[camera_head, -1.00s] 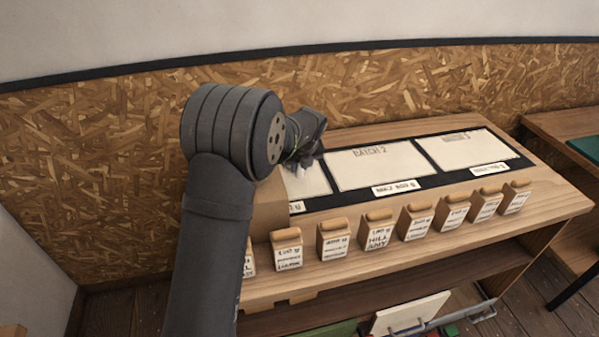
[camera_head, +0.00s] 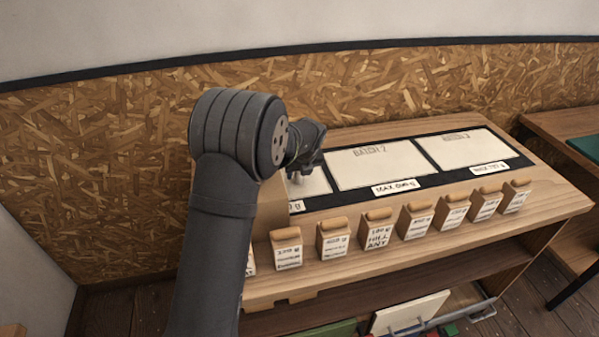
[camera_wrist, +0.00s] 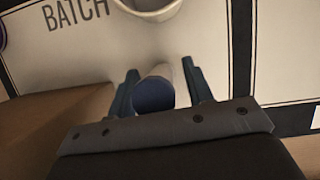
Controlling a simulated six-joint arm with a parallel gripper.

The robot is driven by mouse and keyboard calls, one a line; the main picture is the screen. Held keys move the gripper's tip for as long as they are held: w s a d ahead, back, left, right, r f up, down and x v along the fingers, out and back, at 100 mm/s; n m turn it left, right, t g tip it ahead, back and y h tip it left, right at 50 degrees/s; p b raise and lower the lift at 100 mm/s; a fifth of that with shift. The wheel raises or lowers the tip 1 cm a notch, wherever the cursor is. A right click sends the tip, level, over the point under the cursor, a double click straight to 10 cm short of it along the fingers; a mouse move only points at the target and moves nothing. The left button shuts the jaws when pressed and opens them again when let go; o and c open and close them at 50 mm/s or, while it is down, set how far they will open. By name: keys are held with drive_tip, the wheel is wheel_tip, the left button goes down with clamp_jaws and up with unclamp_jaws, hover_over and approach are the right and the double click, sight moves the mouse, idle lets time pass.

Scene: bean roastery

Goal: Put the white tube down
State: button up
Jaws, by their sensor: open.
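The white tube (camera_wrist: 166,74), with a dark blue end (camera_wrist: 153,96), shows in the wrist view between the two fingers of my gripper (camera_wrist: 160,68). The fingers are open, with a gap to each side of the tube. The tube is over the white panel marked BATCH (camera_wrist: 105,65); I cannot tell whether it touches the panel. In the head view my gripper (camera_head: 303,172) is above the leftmost white panel (camera_head: 318,183), and my arm hides most of the tube and that panel.
A white cup-like rim (camera_wrist: 150,8) is just beyond the tube. A row of labelled blocks (camera_head: 380,230) with wooden tops stands along the front of the wooden bench (camera_head: 430,245). The BATCH 2 panel (camera_head: 375,165) and the right panel (camera_head: 468,148) are empty.

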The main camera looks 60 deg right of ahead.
drive_tip(key=shift+o, duration=0.5)
drive_tip(key=v, duration=1.2)
drive_tip(key=shift+r, duration=0.1)
